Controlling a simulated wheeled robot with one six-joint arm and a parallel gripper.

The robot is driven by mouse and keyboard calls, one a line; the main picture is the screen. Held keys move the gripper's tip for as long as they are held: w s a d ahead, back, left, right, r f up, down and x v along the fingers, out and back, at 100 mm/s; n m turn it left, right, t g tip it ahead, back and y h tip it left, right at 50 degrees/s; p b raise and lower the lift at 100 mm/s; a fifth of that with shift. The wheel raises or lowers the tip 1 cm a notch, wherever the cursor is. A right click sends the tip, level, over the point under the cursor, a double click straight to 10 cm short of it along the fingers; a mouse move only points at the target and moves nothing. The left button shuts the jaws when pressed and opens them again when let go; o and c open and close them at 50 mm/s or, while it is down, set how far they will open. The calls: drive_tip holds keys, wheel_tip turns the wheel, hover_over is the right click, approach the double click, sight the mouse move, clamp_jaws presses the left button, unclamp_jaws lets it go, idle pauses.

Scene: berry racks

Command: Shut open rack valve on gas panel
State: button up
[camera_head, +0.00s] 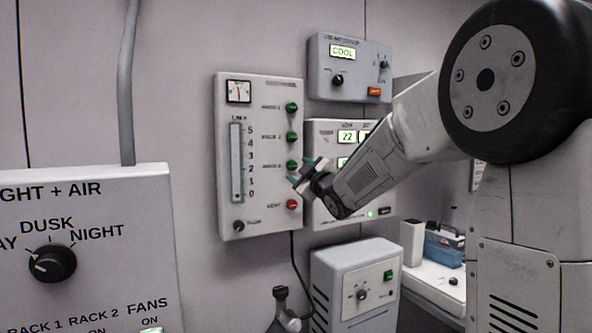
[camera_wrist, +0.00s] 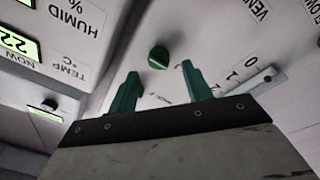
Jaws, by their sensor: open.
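The gas panel (camera_head: 262,190) is a pale wall box with a dial gauge, an upright flow tube (camera_head: 237,162) and a column of knobs on its right. Three knobs are green: top (camera_head: 292,107), middle (camera_head: 292,136) and lower (camera_head: 292,165). A red knob (camera_head: 293,204) sits below them. I cannot tell from the knobs' turn which rack valve is open. My gripper (camera_head: 304,171) is in front of the panel near the lower green knob, open and empty. In the wrist view, a green knob (camera_wrist: 158,57) lies beyond and between the green fingertips (camera_wrist: 158,72), apart from them.
A display box (camera_head: 325,127) stands close on the panel's right, partly behind my arm. A cooling control box (camera_head: 349,68) hangs above it. A light and air panel (camera_head: 100,225) fills the left foreground. A grey floor unit (camera_head: 356,285) and a bench (camera_head: 435,281) are below right.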

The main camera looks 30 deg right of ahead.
drive_tip(key=s, duration=0.4)
drive_tip(key=shift+s+f, duration=0.2)
drive_tip(key=shift+f, duration=0.15)
drive_tip(key=s+d+f+m+g+h, duration=0.2)
drive_tip(key=d+f+m+g+h, duration=0.15)
drive_tip(key=f, duration=0.45)
drive_tip(key=s+a+f+m+g, duration=0.2)
drive_tip(key=s+f+m+g, duration=0.2)
drive_tip(key=s+f+g, duration=0.45)
drive_tip(key=s+a+f+g+y, duration=0.1)
drive_tip(key=s+a, duration=0.4)
drive_tip(key=s, duration=0.5)
drive_tip(key=s+a+f+m+g+y, duration=0.1)
drive_tip(key=s+a+g, duration=0.2)
drive_tip(key=s, duration=0.7)
drive_tip(key=s+a+f+g+y, duration=0.1)
drive_tip(key=s+a+g, duration=0.1)
drive_tip(key=s+a, duration=0.5)
drive_tip(key=s, duration=0.3)
drive_tip(key=shift+s+m, duration=0.2)
drive_tip(key=shift+m, duration=0.15)
drive_tip(key=shift+d+y, duration=0.1)
drive_tip(key=shift+y, duration=0.15)
